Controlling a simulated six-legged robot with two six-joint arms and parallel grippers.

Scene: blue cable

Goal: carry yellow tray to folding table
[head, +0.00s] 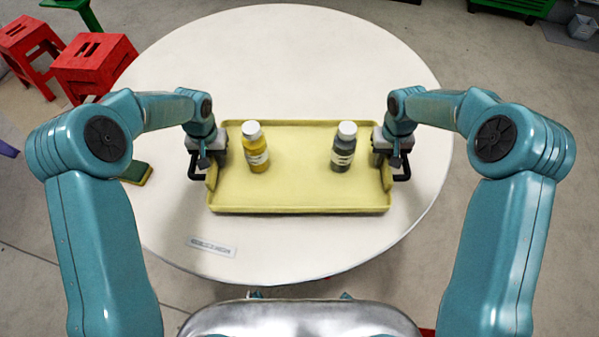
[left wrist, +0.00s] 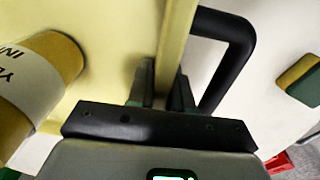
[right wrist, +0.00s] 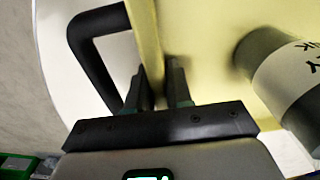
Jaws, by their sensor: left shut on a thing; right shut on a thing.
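The yellow tray (head: 300,195) is over the round white table (head: 290,30), level in the head view; I cannot tell whether it touches the tabletop. A yellow bottle (head: 257,152) and a grey bottle (head: 343,152), both white-capped, stand upright in it. My left gripper (head: 211,165) is shut on the tray's left wall beside its black handle, and the left wrist view shows this wall (left wrist: 177,35) between the fingers. My right gripper (head: 383,163) is shut on the right wall (right wrist: 147,35) beside the other black handle. No folding table is clearly identifiable.
A green and yellow sponge-like block (head: 138,173) lies on the table left of the tray. A white label strip (head: 211,246) is near its front edge. Red stools (head: 92,66) stand at the upper left. A green piece of furniture (head: 512,8) and grey bin (head: 581,27) are upper right.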

